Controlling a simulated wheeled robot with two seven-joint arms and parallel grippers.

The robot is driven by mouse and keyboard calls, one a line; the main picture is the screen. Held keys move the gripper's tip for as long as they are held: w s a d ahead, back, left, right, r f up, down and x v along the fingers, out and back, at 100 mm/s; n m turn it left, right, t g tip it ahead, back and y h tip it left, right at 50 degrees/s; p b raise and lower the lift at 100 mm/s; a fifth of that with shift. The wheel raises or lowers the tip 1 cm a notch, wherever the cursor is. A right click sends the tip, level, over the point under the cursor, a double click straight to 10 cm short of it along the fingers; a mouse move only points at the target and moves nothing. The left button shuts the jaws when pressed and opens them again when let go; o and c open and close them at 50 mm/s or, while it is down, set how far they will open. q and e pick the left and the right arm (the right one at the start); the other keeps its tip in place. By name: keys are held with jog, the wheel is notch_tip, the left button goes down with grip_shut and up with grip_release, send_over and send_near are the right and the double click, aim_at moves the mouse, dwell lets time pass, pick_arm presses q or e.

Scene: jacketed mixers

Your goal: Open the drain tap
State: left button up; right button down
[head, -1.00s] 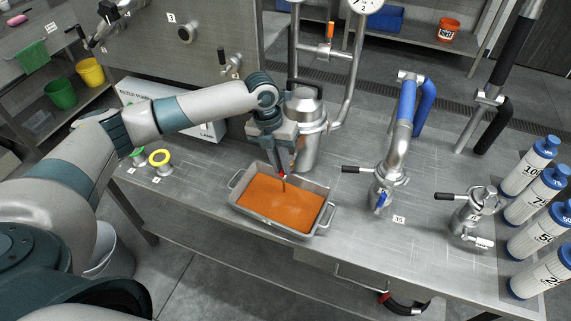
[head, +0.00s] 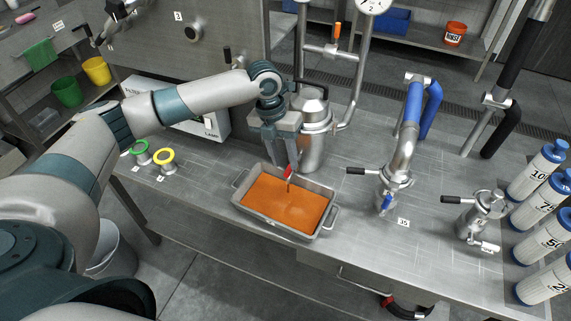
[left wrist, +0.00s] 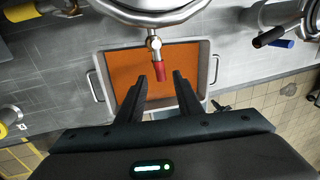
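The drain tap's red handle (head: 288,172) sits low at the front of the steel jacketed vessel (head: 313,140), over a steel tray (head: 335,212). In the left wrist view the red handle (left wrist: 160,71) points toward my gripper from the steel tap body (left wrist: 154,44). My left gripper (left wrist: 159,77) is open there, with one finger on each side of the handle's end and gaps showing. In the head view my left gripper (head: 288,165) hangs at the handle. The tray holds orange liquid (head: 283,204). A thin dark line runs from the tap down toward it, perhaps a stream.
A vessel with a blue pipe (head: 412,106) and a black lever stands to the right, with another black-levered fitting (head: 480,215) beyond. Blue-capped bottles (head: 540,170) line the right edge. Bench between is clear.

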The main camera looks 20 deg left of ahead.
pick_arm(q)
notch_tip(320, 180, up, 15)
jog(key=a+b, duration=0.3)
jog(key=shift+f, duration=0.2)
dwell(0.4)
